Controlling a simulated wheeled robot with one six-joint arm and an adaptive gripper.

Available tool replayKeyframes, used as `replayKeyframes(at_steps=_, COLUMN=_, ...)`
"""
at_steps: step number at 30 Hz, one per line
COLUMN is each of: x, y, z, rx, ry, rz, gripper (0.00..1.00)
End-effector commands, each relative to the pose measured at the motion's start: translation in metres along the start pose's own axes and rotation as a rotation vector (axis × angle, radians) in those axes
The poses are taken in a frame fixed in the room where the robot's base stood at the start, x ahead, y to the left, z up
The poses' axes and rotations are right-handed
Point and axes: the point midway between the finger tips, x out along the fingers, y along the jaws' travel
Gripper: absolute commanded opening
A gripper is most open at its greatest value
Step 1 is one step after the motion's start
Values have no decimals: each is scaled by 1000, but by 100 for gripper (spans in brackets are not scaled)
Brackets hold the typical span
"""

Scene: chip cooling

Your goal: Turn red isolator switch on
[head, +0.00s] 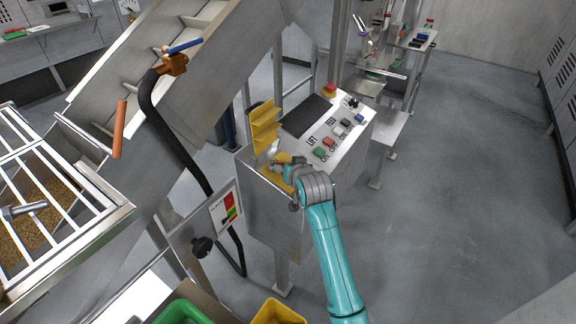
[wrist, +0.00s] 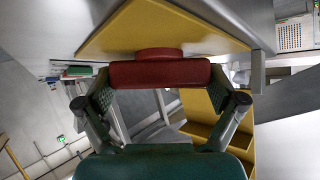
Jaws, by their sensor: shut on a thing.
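The red isolator switch (wrist: 158,74) shows in the wrist view as a red bar handle in front of a yellow plate (wrist: 150,28). My gripper (wrist: 162,82) has one finger at each end of the bar and is shut on it. In the head view my gripper (head: 279,167) is at the left end of the control box, over the yellow plate. There the red handle is hidden behind my gripper. I cannot tell the switch's on or off position.
The control panel (head: 345,113) right of my gripper has several coloured buttons, a dark screen (head: 307,116) and a red mushroom button (head: 330,90). A yellow bracket (head: 264,127) stands just behind my gripper. A black lever (head: 202,246) is at lower left. Open floor (head: 470,190) lies to the right.

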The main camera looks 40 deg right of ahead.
Motion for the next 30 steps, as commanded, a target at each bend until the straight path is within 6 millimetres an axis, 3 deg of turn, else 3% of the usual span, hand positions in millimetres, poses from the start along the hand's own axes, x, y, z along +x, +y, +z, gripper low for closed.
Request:
replayKeyframes(at_steps=18, x=0, y=-1, z=1, rx=350, ry=-4, rz=424, gripper=59)
replayKeyframes(at_steps=30, x=0, y=1, z=2, rx=467, ry=-5, rz=567, gripper=59)
